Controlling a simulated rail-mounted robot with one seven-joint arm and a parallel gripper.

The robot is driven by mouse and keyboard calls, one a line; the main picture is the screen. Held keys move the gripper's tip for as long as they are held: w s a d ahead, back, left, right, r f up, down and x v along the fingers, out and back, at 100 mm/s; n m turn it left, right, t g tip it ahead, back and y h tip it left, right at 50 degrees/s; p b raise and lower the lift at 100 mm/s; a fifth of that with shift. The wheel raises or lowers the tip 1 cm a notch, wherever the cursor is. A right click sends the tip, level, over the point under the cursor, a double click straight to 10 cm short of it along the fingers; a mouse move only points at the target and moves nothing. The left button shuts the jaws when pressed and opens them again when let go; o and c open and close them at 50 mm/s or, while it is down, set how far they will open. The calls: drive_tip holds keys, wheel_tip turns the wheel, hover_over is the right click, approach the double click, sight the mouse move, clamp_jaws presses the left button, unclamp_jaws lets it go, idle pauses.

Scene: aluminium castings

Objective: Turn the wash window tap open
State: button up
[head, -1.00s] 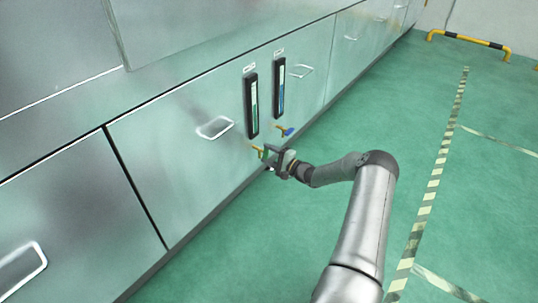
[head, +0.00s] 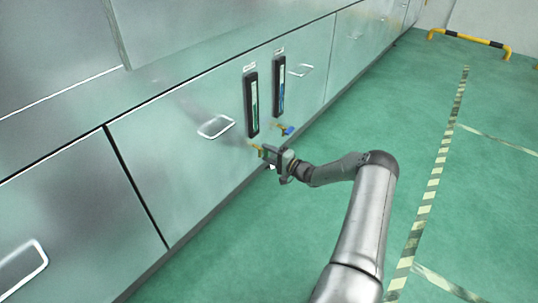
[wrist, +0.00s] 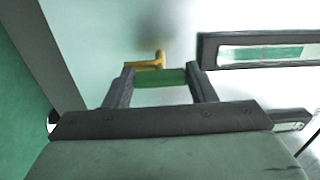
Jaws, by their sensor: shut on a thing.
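A brass tap (head: 255,147) with a green handle (wrist: 163,79) sticks out of the metal cabinet front below the left sight gauge (head: 251,105). My gripper (head: 266,153) is at this tap, shut on its green handle. In the wrist view, the two fingers of my gripper (wrist: 162,84) stand on either side of the handle, with the brass body (wrist: 147,64) just beyond them. A second tap with a blue handle (head: 288,131) sits to the right, below the right sight gauge (head: 279,87). The small labels above the gauges are too blurred to read.
Flush drawer-type handles (head: 216,127) lie on the cabinet panels on either side of the gauges. The green floor (head: 470,190) to the right is open, with striped tape lines. A yellow and black barrier (head: 468,40) stands far off.

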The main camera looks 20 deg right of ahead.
drive_tip(key=o, duration=1)
drive_tip(key=p+v, duration=0.5)
drive_tip(key=v, duration=1.2)
drive_tip(key=shift+s+d+f, duration=0.15)
drive_tip(key=shift+s, duration=0.1)
